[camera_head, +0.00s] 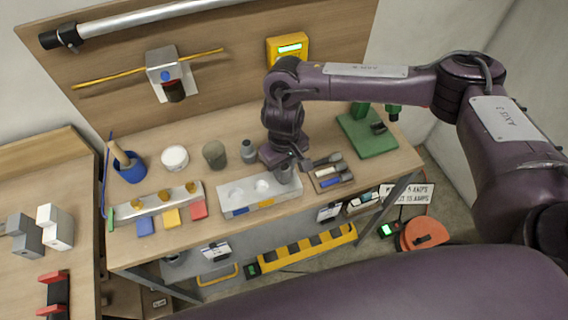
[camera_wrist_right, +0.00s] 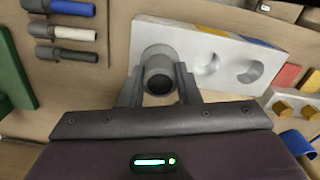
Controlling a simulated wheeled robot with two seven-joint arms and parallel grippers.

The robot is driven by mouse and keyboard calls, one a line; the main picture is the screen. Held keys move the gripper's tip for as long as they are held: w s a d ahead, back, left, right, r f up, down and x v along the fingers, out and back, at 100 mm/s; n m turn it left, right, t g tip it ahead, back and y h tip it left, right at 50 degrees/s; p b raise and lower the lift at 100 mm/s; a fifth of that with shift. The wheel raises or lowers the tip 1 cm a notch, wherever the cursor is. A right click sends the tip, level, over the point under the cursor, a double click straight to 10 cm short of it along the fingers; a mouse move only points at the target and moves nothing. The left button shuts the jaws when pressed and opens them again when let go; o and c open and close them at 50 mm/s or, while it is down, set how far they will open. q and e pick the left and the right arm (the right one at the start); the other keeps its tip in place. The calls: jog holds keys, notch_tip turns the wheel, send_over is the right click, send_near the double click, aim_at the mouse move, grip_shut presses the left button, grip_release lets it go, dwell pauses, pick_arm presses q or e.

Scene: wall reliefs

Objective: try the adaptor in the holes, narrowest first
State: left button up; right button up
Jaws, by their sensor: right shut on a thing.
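The adaptor (camera_wrist_right: 158,76) is a grey, hollow, stepped cylinder, upright between the fingers of my right gripper (camera_head: 288,164). The gripper also shows in the right wrist view (camera_wrist_right: 158,88), shut on the adaptor. The pale grey block with holes (camera_head: 284,191) lies along the bench's front edge. In the head view its left and middle round holes show open and empty. The adaptor (camera_head: 284,173) is at the block's right end, covering that spot. I cannot tell whether its lower end is inside a hole or just above it. My left gripper is not in view.
Left of the block stands a metal bar with brass knobs (camera_head: 154,202) and coloured tags. Behind are a grey fitting (camera_head: 248,152), a dark cup (camera_head: 214,154) and a white round pot (camera_head: 174,158).

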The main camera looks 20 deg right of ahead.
jog(key=shift+f, duration=0.5)
jog(key=o, duration=1)
jog(key=shift+o, duration=0.2)
jog(key=shift+r+b, duration=0.5)
jog(key=shift+r, duration=3.4)
